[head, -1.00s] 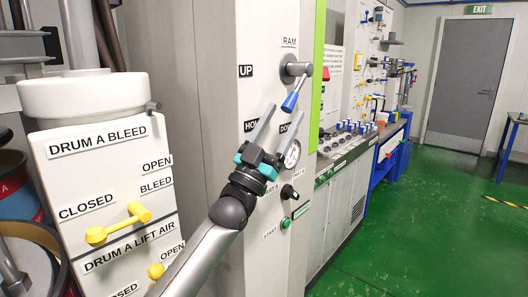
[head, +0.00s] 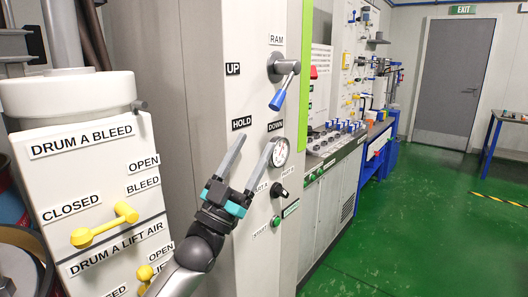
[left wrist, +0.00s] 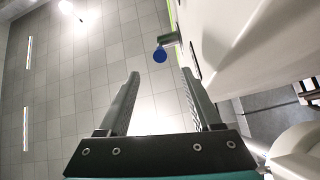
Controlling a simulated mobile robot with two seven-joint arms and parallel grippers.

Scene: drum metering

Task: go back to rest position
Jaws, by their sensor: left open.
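My left gripper (head: 248,156) is open and empty in front of the tall panel (head: 205,90), with its fingers pointing up. It is below the RAM lever (head: 279,97), which has a blue handle pointing down and to the left, and it is apart from it. The left wrist view shows both open fingers (left wrist: 159,82) with nothing between them, and the lever's blue tip (left wrist: 160,54) beyond them. One finger partly overlaps the gauge (head: 280,152) in the head view. My right gripper is not in view.
The drum bleed box (head: 100,185) with yellow handles (head: 104,225) stands close on the left. A bench with several blue-handled valves (head: 340,127) runs back along the right. Green floor (head: 430,220) is clear toward the grey door (head: 452,80).

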